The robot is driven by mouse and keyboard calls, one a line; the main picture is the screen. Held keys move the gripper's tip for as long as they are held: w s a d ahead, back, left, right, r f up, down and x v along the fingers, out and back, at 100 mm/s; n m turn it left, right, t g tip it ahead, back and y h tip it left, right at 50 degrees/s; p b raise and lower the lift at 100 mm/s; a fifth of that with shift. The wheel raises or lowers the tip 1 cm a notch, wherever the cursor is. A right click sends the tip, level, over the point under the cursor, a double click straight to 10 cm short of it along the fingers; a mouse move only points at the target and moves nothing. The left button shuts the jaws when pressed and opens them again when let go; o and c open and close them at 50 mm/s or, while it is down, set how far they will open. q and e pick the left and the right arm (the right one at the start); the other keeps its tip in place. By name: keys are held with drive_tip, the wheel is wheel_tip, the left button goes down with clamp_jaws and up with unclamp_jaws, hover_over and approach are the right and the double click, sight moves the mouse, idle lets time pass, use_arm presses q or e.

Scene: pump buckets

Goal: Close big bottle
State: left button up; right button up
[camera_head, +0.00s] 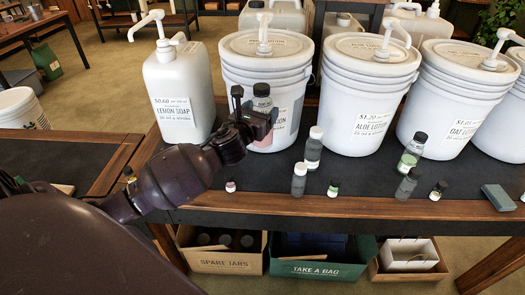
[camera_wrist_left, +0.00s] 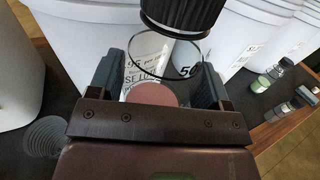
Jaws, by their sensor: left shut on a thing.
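A clear bottle (camera_head: 262,104) with a black ribbed cap stands in front of the left bucket. My left gripper (camera_head: 254,115) is shut around its body. In the left wrist view the black cap (camera_wrist_left: 185,14) is at the top and the clear bottle is between the two fingers (camera_wrist_left: 158,85), with a round pink surface (camera_wrist_left: 150,95) inside. The cap sits over the bottle's top; I cannot tell whether it is screwed tight. My right gripper is not in view.
White pump buckets (camera_head: 368,95) and a lemon soap jug (camera_head: 178,95) line the back of the dark table mat (camera_head: 265,185). Smaller bottles (camera_head: 313,150) (camera_head: 299,180) (camera_head: 411,155) (camera_head: 407,185), tiny jars (camera_head: 334,187) and a grey block (camera_head: 499,197) stand nearer the front edge.

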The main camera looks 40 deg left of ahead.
use_arm(q)
wheel_tip(320, 180, down, 7)
drive_tip(key=shift+f+b, duration=0.2)
drive_tip(key=shift+b, duration=0.85)
drive_tip(key=shift+f, duration=0.35)
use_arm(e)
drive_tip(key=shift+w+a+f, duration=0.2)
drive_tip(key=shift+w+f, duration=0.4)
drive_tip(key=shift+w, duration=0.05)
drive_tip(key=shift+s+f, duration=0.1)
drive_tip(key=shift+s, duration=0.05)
